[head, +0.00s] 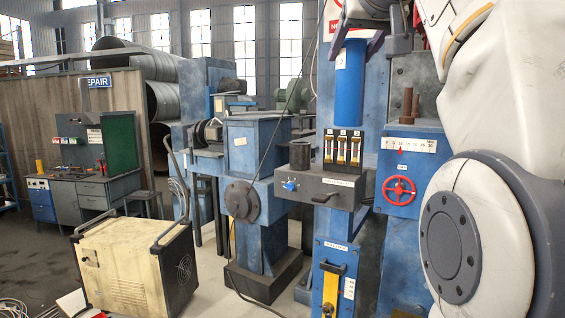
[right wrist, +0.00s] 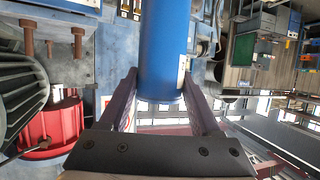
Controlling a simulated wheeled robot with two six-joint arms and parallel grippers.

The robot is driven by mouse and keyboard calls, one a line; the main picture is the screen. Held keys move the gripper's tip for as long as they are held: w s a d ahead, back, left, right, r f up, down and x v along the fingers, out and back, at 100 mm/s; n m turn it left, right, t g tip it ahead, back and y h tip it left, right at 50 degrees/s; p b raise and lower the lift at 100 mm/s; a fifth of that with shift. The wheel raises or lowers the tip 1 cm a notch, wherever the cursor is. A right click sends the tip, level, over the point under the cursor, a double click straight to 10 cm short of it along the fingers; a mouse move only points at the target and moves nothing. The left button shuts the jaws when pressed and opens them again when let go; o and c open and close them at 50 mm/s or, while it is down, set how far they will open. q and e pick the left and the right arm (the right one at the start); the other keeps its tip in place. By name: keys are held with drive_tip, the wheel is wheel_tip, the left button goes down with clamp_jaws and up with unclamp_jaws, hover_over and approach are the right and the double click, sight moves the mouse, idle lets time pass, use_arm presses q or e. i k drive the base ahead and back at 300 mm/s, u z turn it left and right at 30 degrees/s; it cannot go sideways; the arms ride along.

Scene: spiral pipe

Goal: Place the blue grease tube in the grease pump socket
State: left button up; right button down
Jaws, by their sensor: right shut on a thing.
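The blue grease tube (head: 348,88) hangs upright in the upper middle of the head view, with a small white label marked 2 near its top. It also shows in the right wrist view (right wrist: 164,45). My right gripper (head: 351,33) is shut on its upper end, one finger on each side; the jaws also show in the right wrist view (right wrist: 159,82). A dark open cylinder (head: 299,155), which looks like the grease pump socket, stands on a grey box (head: 322,187), left of and below the tube. The tube is apart from it. My left gripper is out of view.
Several sight gauges (head: 342,148) stand on the grey box below the tube. A red handwheel (head: 399,190) and a scale panel (head: 408,144) are to the right. A black cable (head: 282,100) runs down left of the tube. A beige cabinet (head: 130,262) stands lower left.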

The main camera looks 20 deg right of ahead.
sight(299, 167)
drive_tip(key=i, duration=1.05)
